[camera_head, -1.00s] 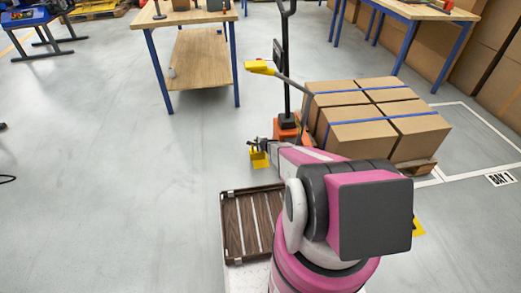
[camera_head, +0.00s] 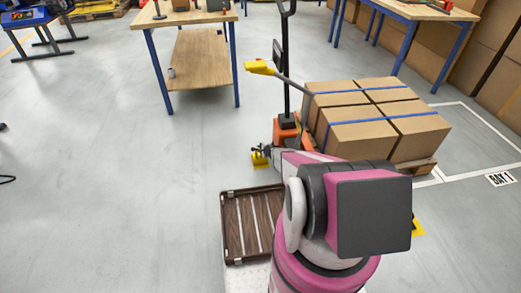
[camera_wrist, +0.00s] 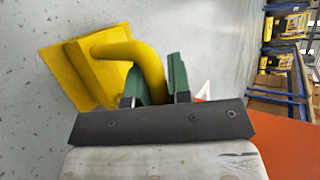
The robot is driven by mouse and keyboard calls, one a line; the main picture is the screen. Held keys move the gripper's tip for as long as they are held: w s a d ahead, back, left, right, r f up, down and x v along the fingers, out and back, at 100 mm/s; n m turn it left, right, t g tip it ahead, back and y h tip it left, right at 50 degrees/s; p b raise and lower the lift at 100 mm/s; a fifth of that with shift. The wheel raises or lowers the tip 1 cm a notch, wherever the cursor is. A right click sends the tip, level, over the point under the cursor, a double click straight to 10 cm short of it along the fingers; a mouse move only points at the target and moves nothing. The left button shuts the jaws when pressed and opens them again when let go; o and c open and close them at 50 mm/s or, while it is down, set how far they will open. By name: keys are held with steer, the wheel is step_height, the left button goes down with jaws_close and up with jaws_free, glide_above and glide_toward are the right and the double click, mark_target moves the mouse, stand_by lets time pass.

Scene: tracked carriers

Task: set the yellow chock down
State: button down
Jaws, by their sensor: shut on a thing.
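The yellow chock (camera_head: 260,159) is low by the floor, just left of the orange pallet jack (camera_head: 286,130) in the head view. My gripper (camera_head: 262,150) is at its top. In the wrist view the chock (camera_wrist: 92,72) has a flat plate, a wedge body and a curved tube handle. My gripper (camera_wrist: 160,85) has green-padded fingers shut on that handle, one finger partly hidden behind it. I cannot tell whether the chock's base touches the floor.
Strapped cardboard boxes (camera_head: 378,115) stand on a pallet right of the jack. A brown slatted tray (camera_head: 232,228) lies nearer me. A workbench (camera_head: 190,25) stands at the back.

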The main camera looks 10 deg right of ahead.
steer(key=c, duration=1.1)
jaws_free()
steer(key=shift+o, duration=0.2)
steer(key=v, duration=0.7)
steer(key=s+a+r+n+g+y, duration=0.1)
steer(key=s+a+r+n+g, duration=0.35)
steer(key=r, duration=0.75)
steer(key=s+a+r+n+g+y, duration=0.1)
steer(key=s+a+r+n+g, duration=0.1)
steer(key=s+a+r+n, duration=0.7)
steer(key=s+d+r+n+g+h, duration=0.1)
steer(key=s+d+r+g+h, duration=0.1)
steer(key=s+r, duration=0.6)
steer(key=s+d+r+n+g+h, duration=0.2)
steer(key=s+d+r+h, duration=0.3)
steer(key=s+d+r, duration=0.2)
step_height(320, 180, up, 3)
steer(key=s, duration=0.2)
steer(key=shift+s+d+r, duration=0.25)
steer(key=shift+s+d, duration=0.05)
steer(key=shift+s, duration=0.05)
